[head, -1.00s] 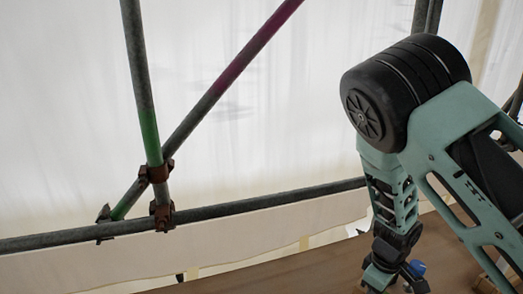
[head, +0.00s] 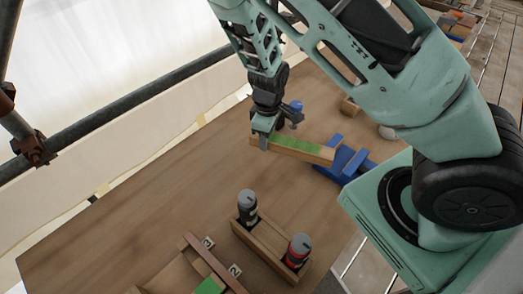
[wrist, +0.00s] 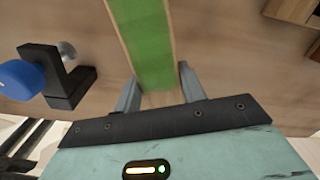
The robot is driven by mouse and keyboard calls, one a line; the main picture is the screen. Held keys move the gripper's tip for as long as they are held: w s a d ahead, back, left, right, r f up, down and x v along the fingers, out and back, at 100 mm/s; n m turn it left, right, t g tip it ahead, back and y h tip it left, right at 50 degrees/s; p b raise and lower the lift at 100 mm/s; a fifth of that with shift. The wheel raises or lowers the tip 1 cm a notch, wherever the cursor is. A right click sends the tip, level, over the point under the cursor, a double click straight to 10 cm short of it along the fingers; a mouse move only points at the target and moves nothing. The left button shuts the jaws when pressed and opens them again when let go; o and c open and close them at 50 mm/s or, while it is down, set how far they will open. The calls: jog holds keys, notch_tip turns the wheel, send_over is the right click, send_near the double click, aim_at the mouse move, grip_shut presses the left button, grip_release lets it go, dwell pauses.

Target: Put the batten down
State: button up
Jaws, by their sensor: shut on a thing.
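The batten (head: 292,147) is a wooden strip with a green upper face. My gripper (head: 264,142) is shut on it near its left end, in the upper middle of the head view. The batten's right end reaches toward a blue clamp-like fixture (head: 345,162). I cannot tell whether it touches the fixture or the bench below. In the wrist view the batten (wrist: 142,40) runs away from between my two fingers (wrist: 158,92). My fingers hide part of its near end.
The brown workbench (head: 150,180) has clear room left of the batten. A wooden holder (head: 262,250) with two dark canisters stands at the front, beside a numbered wooden rack (head: 205,262). A scaffold tube (head: 110,117) runs along the left. A small wood block (head: 350,106) lies behind.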

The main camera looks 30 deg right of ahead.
jog(key=a+r+n+p, duration=0.55)
jog(key=r+n, duration=0.25)
jog(key=n, duration=0.4)
jog(key=n+b, duration=0.2)
jog(key=b, duration=0.2)
send_over(248, 174)
notch_tip(248, 174, down, 12)
jog(key=shift+d+r, duration=0.1)
jog(key=shift+r, duration=0.05)
jog(key=shift+f+b, duration=1.45)
jog(key=shift+f, duration=1.25)
jog(key=shift+s+f, duration=0.1)
jog(key=shift+f, duration=0.1)
jog(key=o, duration=1.2)
jog(key=shift+c, duration=0.2)
jog(key=shift+r, duration=0.1)
